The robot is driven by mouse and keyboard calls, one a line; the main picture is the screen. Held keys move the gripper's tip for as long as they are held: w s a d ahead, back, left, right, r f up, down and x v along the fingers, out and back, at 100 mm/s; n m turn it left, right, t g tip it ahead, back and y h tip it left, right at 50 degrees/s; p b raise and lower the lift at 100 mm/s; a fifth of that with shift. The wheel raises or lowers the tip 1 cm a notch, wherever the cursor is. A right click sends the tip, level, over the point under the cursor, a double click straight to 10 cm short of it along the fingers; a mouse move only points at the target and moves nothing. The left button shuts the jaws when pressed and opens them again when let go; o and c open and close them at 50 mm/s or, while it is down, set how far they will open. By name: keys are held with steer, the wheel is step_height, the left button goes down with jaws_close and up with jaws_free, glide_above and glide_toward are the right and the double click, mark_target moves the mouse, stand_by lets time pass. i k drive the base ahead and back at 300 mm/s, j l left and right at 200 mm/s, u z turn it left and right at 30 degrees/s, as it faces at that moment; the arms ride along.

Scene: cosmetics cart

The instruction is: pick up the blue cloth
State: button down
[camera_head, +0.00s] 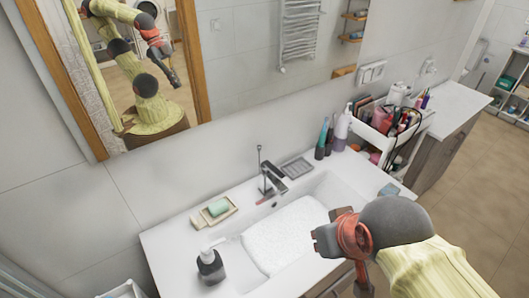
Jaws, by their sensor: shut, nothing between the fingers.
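A small blue-grey folded piece (389,190), which looks like the blue cloth, lies at the right end of the white sink counter. My arm comes in from the lower right, and its red and dark grey wrist hangs over the front of the counter. My gripper (175,82) shows in the mirror as a dark shape pointing down, shut and empty. My fingertips are not clear in the direct view.
A white textured towel (285,234) lies across the basin, beside the faucet (270,180). A soap dish (214,212) and a dark pump bottle (210,265) stand left. Bottles and a crowded cosmetics cart (373,140) are behind the cloth. Floor is free at right.

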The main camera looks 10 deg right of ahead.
mark_target(390, 187)
steer(key=z, duration=1.3)
